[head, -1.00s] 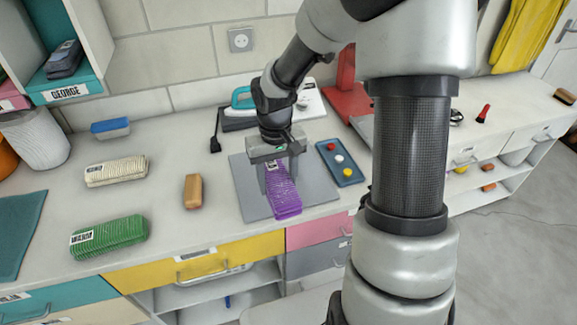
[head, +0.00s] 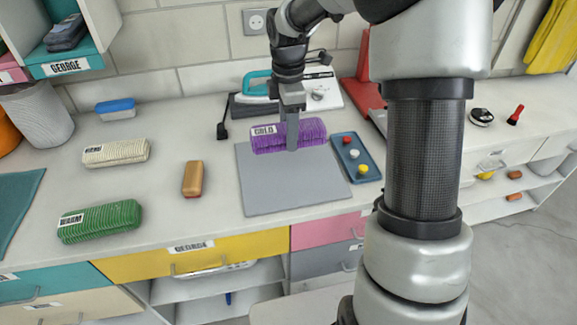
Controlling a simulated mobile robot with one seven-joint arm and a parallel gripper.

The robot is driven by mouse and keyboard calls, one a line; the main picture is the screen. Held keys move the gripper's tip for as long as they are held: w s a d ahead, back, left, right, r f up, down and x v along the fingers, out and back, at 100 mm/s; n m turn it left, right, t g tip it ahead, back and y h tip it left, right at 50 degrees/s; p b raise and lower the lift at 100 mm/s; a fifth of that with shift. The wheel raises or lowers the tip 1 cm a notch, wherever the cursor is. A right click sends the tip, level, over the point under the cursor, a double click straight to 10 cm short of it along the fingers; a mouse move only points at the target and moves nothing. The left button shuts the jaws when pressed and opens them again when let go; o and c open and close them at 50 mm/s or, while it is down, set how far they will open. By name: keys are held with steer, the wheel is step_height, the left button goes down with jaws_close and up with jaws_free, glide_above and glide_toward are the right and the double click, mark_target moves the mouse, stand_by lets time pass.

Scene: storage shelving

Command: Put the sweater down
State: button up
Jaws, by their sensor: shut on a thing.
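The purple sweater (head: 312,130) is a folded, ribbed roll with a white label reading "COLD". My gripper (head: 292,143) is shut on it near its middle, pointing down. The sweater lies crosswise at the back edge of the grey mat (head: 290,185). I cannot tell whether it touches the mat or hangs just above it. One finger shows in front of the sweater; the other is hidden behind it. A green sweater (head: 100,221) labelled "WARM" and a cream one (head: 116,152) lie on the counter to the left.
A blue tray with coloured knobs (head: 355,157) is right of the mat. A teal-handled iron (head: 262,92) stands behind. The front of the mat is clear.

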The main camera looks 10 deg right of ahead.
mark_target(288, 167)
step_height(288, 167, down, 9)
steer(key=shift+b, duration=0.5)
steer(key=shift+f, duration=0.2)
steer(key=o, duration=1.2)
steer(key=shift+o, duration=0.2)
